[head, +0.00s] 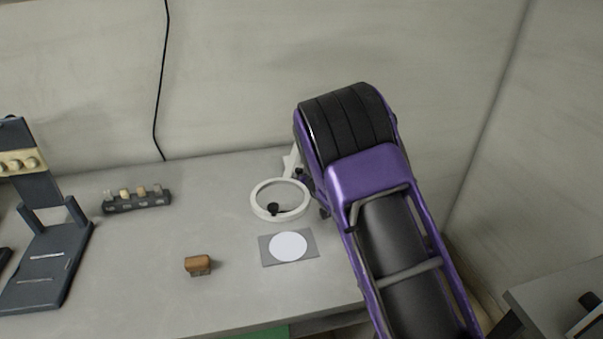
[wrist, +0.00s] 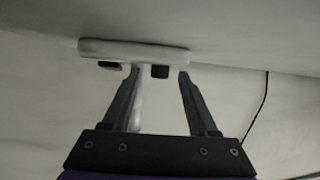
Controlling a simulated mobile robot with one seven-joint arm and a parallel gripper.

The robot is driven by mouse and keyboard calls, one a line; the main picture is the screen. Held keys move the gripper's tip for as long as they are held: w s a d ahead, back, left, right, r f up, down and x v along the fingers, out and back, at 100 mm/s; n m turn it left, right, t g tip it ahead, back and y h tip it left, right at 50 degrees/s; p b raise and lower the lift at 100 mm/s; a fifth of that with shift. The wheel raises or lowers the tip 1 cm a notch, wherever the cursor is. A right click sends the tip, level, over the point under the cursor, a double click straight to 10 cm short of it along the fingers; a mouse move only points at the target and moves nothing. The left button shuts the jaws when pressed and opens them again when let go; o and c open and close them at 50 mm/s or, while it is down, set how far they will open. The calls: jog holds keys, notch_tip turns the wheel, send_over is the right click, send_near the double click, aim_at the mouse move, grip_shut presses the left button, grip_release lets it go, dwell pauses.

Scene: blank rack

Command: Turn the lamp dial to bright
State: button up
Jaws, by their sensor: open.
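The lamp is a white ring (head: 259,208) on a pale stem at the back of the bench. A black knob (head: 272,209) shows at its near side. In the wrist view the lamp's ring (wrist: 134,50) is seen edge-on, with a dark block (wrist: 159,71) and a smaller dark piece (wrist: 109,66) under it. I cannot tell which is the dial or how it is set. My gripper (wrist: 159,76) is open, and the dark block appears between its fingertips; contact cannot be told. In the head view my arm hides most of my gripper.
A grey plate with a white disc (head: 288,246) lies in front of the lamp. A brown block (head: 198,264) is to its left. A small dark rack (head: 137,201) with several pegs and a dark stand (head: 44,262) are further left. The wall is close behind.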

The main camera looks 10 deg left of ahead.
grip_shut()
jog(key=shift+d, duration=0.15)
dwell(0.4)
jog(key=shift+w+d+r+n+g+y+p, duration=0.1)
jog(key=shift+w+n+g+y+p, duration=0.05)
jog(key=shift+n+g+y+p, duration=0.2)
jog(key=n+p, duration=0.1)
jog(key=n+g+y, duration=0.1)
jog(key=n+g+y+p, duration=0.1)
jog(key=shift+w+d+r+y+p, duration=0.1)
jog(key=shift+w+d+y+p, duration=0.1)
jog(key=shift+d+y+p, duration=0.1)
jog(key=shift+w+f+n+g+y+p, duration=0.15)
jog(key=shift+n+g+y+p, duration=0.45)
jog(key=shift+n+g, duration=0.4)
jog(key=shift+w+f+n+g+y+p, duration=0.15)
jog(key=shift+n+g+y+p, duration=0.2)
jog(key=shift+n+g+p, duration=0.6)
jog(key=shift+r+g, duration=0.1)
jog(key=shift+g, duration=0.2)
